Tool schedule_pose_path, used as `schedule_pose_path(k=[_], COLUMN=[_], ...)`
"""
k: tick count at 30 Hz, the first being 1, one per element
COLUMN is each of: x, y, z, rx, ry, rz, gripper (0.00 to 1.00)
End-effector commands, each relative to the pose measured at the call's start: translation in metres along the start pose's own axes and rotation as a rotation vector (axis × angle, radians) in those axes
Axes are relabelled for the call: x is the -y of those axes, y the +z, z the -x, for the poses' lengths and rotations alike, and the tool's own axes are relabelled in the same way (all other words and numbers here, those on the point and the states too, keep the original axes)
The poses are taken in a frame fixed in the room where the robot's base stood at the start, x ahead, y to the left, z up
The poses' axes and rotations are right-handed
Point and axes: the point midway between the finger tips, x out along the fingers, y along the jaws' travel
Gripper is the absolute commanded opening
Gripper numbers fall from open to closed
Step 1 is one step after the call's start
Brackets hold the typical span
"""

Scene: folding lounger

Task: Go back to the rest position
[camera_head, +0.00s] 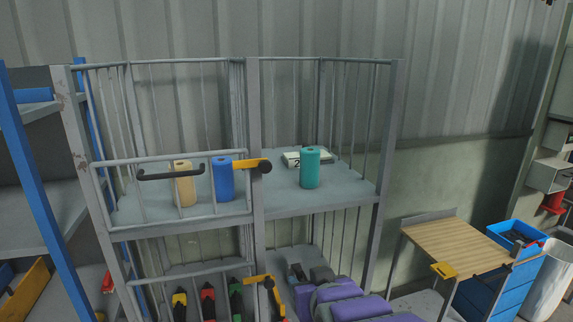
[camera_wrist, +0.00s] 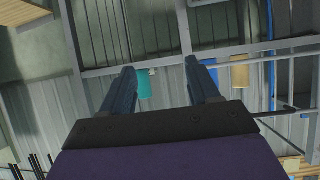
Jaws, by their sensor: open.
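My gripper (camera_wrist: 160,66) is open, with its two fingers apart and nothing between them in the wrist view. In the head view my purple arm comes up from the bottom edge, and the dark gripper (camera_head: 297,271) shows low in front of the right cage bay. A teal cylinder (camera_head: 309,168) stands upright on the right part of the upper shelf (camera_head: 345,193). It also shows in the wrist view (camera_wrist: 145,86), beyond the fingers and apart from them. A blue cylinder (camera_head: 223,180) and a tan cylinder (camera_head: 184,184) stand in the left bay.
A grey barred cage rack (camera_head: 255,150) holds the shelf. A left gate carries a black handle (camera_head: 170,175) and a yellow-black latch (camera_head: 245,165). Several coloured tools (camera_head: 208,300) stand below. A wooden-topped table (camera_head: 455,245) and blue crate (camera_head: 515,235) stand right.

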Motion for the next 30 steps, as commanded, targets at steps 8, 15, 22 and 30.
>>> schedule_pose_path(k=[8, 15, 22, 30], x=[-0.029, -0.036, -0.033, -0.032], y=[0.158, 0.266, 0.31, 0.315], z=[0.031, 0.098, 0.149, 0.156], rx=[0.513, 0.939, 1.173, 1.205], ry=[0.057, 0.085, 0.093, 0.093], rz=[-0.067, -0.147, -0.197, -0.204], gripper=[0.61, 0.61, 0.61, 0.61])
